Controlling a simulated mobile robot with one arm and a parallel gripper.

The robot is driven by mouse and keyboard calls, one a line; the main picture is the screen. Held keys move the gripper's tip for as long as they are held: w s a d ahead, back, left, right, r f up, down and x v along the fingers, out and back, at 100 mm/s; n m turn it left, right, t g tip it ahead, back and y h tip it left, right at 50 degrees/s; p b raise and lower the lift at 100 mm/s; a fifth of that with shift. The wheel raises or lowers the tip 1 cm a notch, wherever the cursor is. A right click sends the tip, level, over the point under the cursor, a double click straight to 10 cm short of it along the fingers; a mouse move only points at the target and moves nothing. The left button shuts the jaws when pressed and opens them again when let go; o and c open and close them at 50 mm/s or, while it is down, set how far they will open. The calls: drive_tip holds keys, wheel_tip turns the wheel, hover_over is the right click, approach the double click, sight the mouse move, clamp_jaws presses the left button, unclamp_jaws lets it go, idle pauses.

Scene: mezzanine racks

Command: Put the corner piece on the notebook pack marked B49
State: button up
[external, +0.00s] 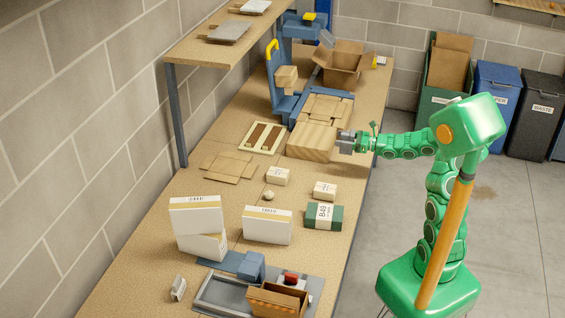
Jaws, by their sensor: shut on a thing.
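The notebook pack marked B49 (338,217) is a dark green pack with a white label band, lying on the bench toward its right edge. Its top looks clear. My gripper (345,141) is farther back, at the right end of a tan, wood-grained block (311,140). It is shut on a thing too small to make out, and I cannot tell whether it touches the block. I cannot pick out the corner piece for certain; the jaws may hide it.
Small white packs (325,190) and large white boxes (267,225) stand near the B49 pack. An open carton (342,62) and a blue machine (280,85) are behind. An orange-brown box (277,299) is in front. Bare bench lies between the block and small packs.

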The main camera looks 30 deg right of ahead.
drive_tip(key=s+a+r+n+g+y, duration=0.1)
drive_tip(key=s+a+n+g+y, duration=0.15)
drive_tip(key=a, duration=0.35)
drive_tip(key=s+a+r+n+g+y, duration=0.1)
drive_tip(key=s+a+g, duration=0.1)
drive_tip(key=s+a, duration=0.35)
drive_tip(key=n+g+y, duration=0.1)
drive_tip(key=n+g, duration=0.4)
drive_tip(key=g, duration=0.3)
hover_over(315, 206)
drive_tip(key=shift+t, duration=0.25)
drive_tip(key=shift+f, duration=3.8)
drive_tip(key=shift+f, duration=0.1)
drive_tip(key=o, duration=1)
drive_tip(key=d, duration=1.2)
